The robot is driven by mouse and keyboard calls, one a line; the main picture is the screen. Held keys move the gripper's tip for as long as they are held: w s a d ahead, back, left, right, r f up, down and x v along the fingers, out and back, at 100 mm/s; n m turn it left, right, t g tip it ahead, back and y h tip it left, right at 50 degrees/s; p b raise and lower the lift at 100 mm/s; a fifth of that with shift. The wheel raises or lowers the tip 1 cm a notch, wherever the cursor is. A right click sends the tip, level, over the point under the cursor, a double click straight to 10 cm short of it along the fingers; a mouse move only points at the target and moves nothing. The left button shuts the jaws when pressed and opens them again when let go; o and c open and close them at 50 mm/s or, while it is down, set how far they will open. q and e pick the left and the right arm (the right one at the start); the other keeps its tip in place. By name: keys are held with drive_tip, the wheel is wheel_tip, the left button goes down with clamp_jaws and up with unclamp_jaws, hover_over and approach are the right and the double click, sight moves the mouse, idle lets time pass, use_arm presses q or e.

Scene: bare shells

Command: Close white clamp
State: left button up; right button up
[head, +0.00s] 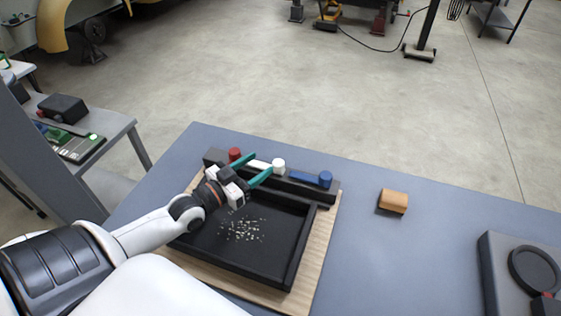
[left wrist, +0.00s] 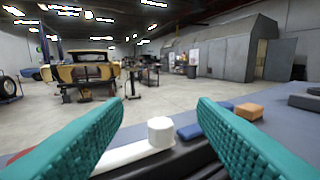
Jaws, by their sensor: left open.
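The white clamp (head: 262,165) lies on the dark rail at the back of the black tray, between a red clamp (head: 234,154) and a blue clamp (head: 312,178). It is a flat bar with a round knob. In the left wrist view the white clamp (left wrist: 142,152) shows between my fingers, its knob upright. My left gripper (head: 262,167) is open, with its teal fingers apart on either side of the white clamp. I cannot tell whether they touch it. My right gripper is not in view.
The black tray (head: 285,262) holds pale crumbs and sits on a wooden board (head: 318,245). An orange-brown block (head: 393,201) lies to the right on the blue-grey table (head: 440,235). A dark device (head: 500,285) stands at the right edge. The table between is clear.

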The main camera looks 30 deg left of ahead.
sight(278, 162)
use_arm(q)
wheel_tip(278, 162, down, 4)
drive_tip(key=shift+w+f, duration=0.1)
drive_tip(key=x, duration=0.6)
drive_tip(key=shift+w+f+p, duration=0.15)
drive_tip(key=shift+w+p, duration=0.2)
drive_tip(key=shift+w+d, duration=0.15)
drive_tip(key=shift+w, duration=0.35)
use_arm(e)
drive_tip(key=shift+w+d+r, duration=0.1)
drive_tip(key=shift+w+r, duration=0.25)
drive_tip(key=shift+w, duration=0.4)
use_arm(q)
clamp_jaws()
